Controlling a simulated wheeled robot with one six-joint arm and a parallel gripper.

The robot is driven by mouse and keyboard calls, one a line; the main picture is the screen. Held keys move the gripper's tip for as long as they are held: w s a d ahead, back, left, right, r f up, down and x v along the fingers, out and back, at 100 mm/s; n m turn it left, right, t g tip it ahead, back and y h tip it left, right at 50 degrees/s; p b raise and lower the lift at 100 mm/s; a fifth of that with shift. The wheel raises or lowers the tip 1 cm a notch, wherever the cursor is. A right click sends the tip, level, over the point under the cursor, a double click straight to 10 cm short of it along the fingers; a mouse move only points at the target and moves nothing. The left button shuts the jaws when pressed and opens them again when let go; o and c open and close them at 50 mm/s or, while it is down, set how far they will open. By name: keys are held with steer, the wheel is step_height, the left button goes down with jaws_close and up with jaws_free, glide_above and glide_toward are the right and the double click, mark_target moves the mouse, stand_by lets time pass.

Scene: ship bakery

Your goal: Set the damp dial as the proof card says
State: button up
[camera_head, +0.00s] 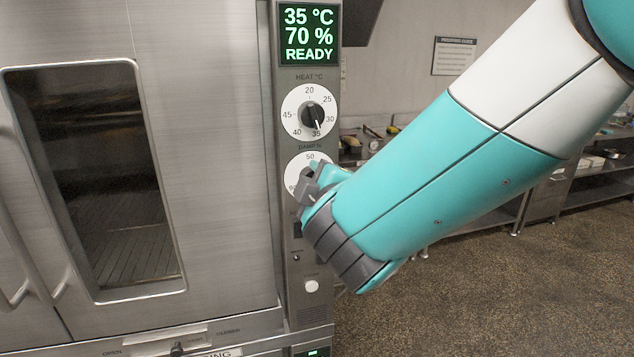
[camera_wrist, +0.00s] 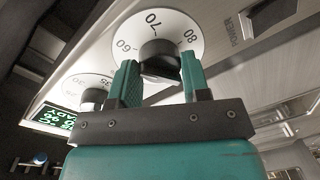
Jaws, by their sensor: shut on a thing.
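The damp dial (camera_head: 306,165) is a white disc under the heat dial on the prover's control panel. My gripper (camera_head: 316,186) covers much of it in the head view. In the wrist view the damp dial (camera_wrist: 128,38) shows 60, 70 and 80, and its dark knob (camera_wrist: 160,58) sits between my two teal fingers (camera_wrist: 158,82), which are shut on it. The knob's pointer is hidden. The display (camera_head: 310,33) reads 35 °C, 70 %, READY. A framed notice (camera_head: 454,56) on the back wall is headed like a proofing guide; its small text is unreadable.
The heat dial (camera_head: 309,112) is just above, with its pointer near 35. A white round button (camera_head: 312,286) is below on the panel. The prover's closed windowed door (camera_head: 205,120) is at left. A power switch (camera_wrist: 270,16) shows in the wrist view. Open floor (camera_head: 480,290) lies at right.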

steer(key=o, duration=0.9)
steer(key=shift+s, duration=0.1)
steer(key=b+v, duration=0.8)
steer(key=v, duration=0.9)
steer(key=shift+s+d, duration=0.1)
